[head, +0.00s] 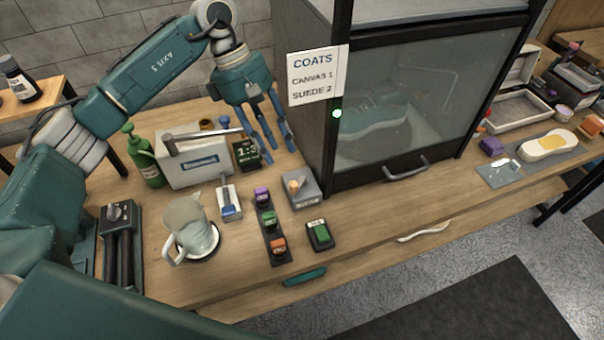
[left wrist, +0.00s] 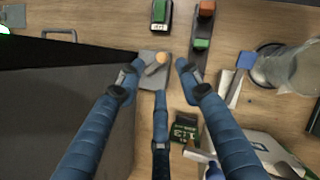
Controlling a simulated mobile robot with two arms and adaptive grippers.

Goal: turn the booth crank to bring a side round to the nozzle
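The spray booth (head: 430,75) has a dark frame and a closed glass front; a pale sneaker (head: 375,120) shows dimly through it. A small grey block with a wooden knob (head: 297,186), which looks like the crank, stands on the bench by the booth's front left corner. It also shows in the left wrist view (left wrist: 158,60). My left gripper (head: 270,150) is open and empty, left of the booth and above the bench. In the left wrist view its fingers (left wrist: 160,75) are spread, with the knob just beyond their tips, apart from them. My right gripper is out of view.
A glass jug (head: 190,228), a strip of coloured buttons (head: 270,225) and a green-topped switch (head: 320,235) stand nearer. A sign (head: 317,75) hangs on the booth.

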